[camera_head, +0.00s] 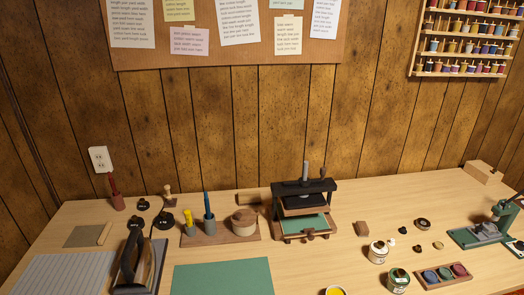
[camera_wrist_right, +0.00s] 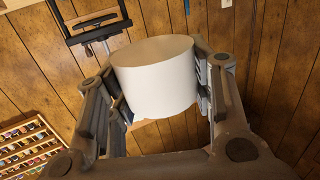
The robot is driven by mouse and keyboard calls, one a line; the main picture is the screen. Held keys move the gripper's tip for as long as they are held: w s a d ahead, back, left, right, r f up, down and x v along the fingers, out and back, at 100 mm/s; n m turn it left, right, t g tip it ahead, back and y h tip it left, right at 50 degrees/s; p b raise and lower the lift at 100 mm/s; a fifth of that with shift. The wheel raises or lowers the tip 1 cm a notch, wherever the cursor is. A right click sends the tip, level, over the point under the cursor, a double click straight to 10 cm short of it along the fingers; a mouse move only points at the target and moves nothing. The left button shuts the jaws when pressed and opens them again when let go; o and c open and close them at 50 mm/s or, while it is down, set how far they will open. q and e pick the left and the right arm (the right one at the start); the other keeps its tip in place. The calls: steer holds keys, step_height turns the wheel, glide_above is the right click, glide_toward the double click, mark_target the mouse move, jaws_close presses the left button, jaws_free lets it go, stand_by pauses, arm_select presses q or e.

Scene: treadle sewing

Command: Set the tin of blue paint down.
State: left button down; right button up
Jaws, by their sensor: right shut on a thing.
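My right gripper (camera_wrist_right: 158,90) is shut on a plain white tin (camera_wrist_right: 155,85), with a finger on each side of it. Its paint colour does not show; only a pale round end and the white wall are visible. The head view shows neither of my grippers nor the held tin. An open tin of yellow paint (camera_head: 335,291) stands at the table's front edge, partly cut off. Two white tins or jars with dark tops, one at the back (camera_head: 378,252) and one in front (camera_head: 398,280), stand on the right half of the table.
A black press (camera_head: 303,190) stands at the table's middle. A green mat (camera_head: 222,278) lies at front left, bare. A tray of coloured pads (camera_head: 442,275) and a green machine (camera_head: 487,230) are at right. The wooden table (camera_head: 310,265) is bare between mat and tins.

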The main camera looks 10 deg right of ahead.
steer(key=shift+s+a+r+m+t+h, duration=0.15)
steer(key=shift+a+r+m+t+h, duration=0.2)
steer(key=shift+a, duration=0.2)
steer(key=shift+s+a+r+m+t+h, duration=0.2)
steer(key=shift+a+r+m+t+h, duration=0.15)
steer(key=shift+a+r+m+h, duration=0.3)
steer(key=shift+r+h, duration=0.4)
steer(key=shift+h, duration=0.1)
steer(key=shift+s+r+m+h, duration=0.1)
steer(key=shift+r+m+h, duration=0.6)
steer(key=shift+m+h, duration=0.15)
steer(key=shift+d+r+m+h, duration=0.45)
steer(key=shift+r+m+h, duration=0.15)
steer(key=shift+h, duration=0.55)
